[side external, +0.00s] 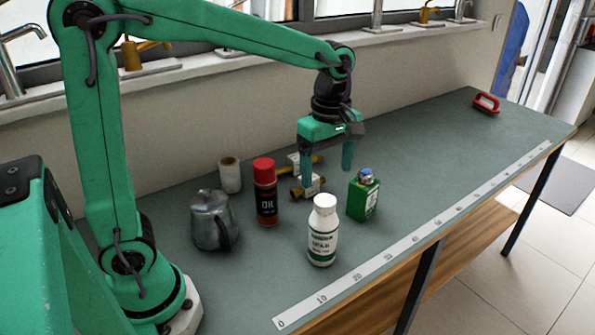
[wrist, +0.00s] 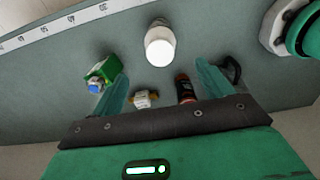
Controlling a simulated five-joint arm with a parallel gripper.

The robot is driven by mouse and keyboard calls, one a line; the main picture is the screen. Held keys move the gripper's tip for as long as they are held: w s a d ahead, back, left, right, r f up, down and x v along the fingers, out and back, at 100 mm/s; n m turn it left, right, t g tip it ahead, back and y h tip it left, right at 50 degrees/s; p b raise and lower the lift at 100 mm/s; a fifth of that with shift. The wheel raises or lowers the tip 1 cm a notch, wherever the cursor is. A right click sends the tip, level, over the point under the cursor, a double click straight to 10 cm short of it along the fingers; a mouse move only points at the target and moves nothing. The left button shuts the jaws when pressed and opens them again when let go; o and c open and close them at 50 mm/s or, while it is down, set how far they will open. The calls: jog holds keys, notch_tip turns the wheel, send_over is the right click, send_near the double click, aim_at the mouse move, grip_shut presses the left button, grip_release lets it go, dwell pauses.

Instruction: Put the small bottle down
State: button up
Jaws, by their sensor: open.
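A white bottle (side external: 322,232) with a green-printed label and white cap stands upright on the bench; its cap faces me in the wrist view (wrist: 160,46). A small green bottle (side external: 363,197) with a blue-grey cap stands upright to its right, and it also shows in the wrist view (wrist: 103,72). I cannot tell which one the task means. My gripper (side external: 328,173) is open and empty, fingers pointing down, above the bench behind the white bottle. In the wrist view, the gap between the fingers (wrist: 161,82) holds nothing.
A red-capped oil can (side external: 265,193), a metal jug (side external: 213,222), a white roll (side external: 230,175) and brass fittings (side external: 308,188) stand close by on the bench (side external: 430,160). A ruler strip (side external: 410,239) runs along the front edge. The right side is clear up to a red-handled tool (side external: 486,104).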

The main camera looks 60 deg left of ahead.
jog(key=s+a+r+m+t, duration=0.1)
jog(key=s+a+m+t, duration=0.1)
jog(key=s+m, duration=0.5)
jog(key=s+a+r+m+t, duration=0.1)
jog(key=s+a+m+t, duration=0.2)
jog(key=s+m, duration=0.4)
jog(key=m, duration=0.4)
jog(key=shift+s+t, duration=0.3)
